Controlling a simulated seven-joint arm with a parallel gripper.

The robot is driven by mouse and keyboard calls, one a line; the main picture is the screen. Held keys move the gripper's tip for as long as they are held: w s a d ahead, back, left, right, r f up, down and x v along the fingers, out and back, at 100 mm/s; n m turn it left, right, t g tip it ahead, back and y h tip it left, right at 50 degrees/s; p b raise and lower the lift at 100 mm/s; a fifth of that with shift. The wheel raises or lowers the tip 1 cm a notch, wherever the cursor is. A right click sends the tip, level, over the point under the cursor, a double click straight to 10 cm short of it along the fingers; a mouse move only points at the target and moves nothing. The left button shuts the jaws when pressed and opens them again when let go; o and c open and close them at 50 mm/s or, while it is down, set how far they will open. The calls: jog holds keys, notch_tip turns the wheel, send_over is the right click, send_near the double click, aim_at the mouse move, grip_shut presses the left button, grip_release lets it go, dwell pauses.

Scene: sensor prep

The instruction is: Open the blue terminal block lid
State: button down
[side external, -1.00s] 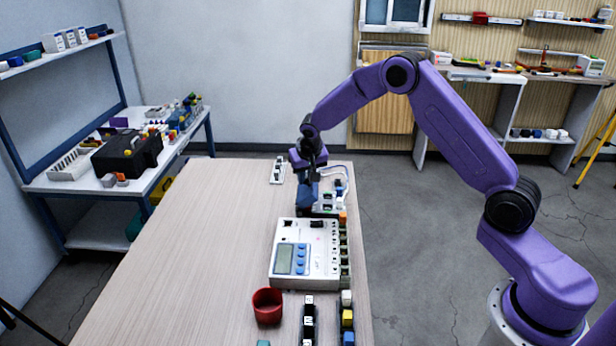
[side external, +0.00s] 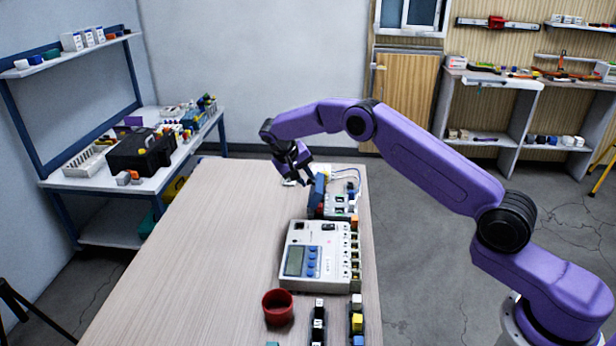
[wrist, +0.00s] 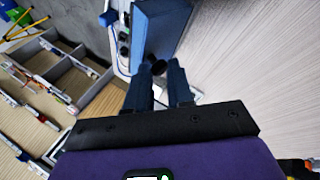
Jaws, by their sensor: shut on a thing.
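The terminal block (side external: 341,206) is at the far right part of the table, behind the white meter. Its blue lid (side external: 318,194) stands up steeply along the block's left side, and the block's top with small parts shows beside it. In the wrist view the lid (wrist: 168,28) is a blue panel just beyond the fingers. My gripper (side external: 307,181) is at the lid's upper left, tilted. In the wrist view its two fingers (wrist: 160,70) are shut on a small dark round knob at the lid's edge. The exact contact is partly hidden.
A white meter (side external: 315,256) with a grey screen lies in front of the block. A red cup (side external: 278,306) and small coloured parts (side external: 356,318) are nearer the camera. The table's left half (side external: 200,260) is clear. Pale wires (side external: 347,176) lie behind the block.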

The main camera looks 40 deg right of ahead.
jog(key=shift+a+f+g+h, duration=0.3)
jog(key=shift+a+f, duration=0.05)
jog(key=shift+a, duration=0.1)
dwell(0.4)
jog(key=c, duration=1)
grip_release()
jog(key=shift+d+r, duration=0.1)
jog(key=shift+d, duration=0.05)
jog(key=shift+w, duration=0.1)
jog(key=shift+v, duration=3.8)
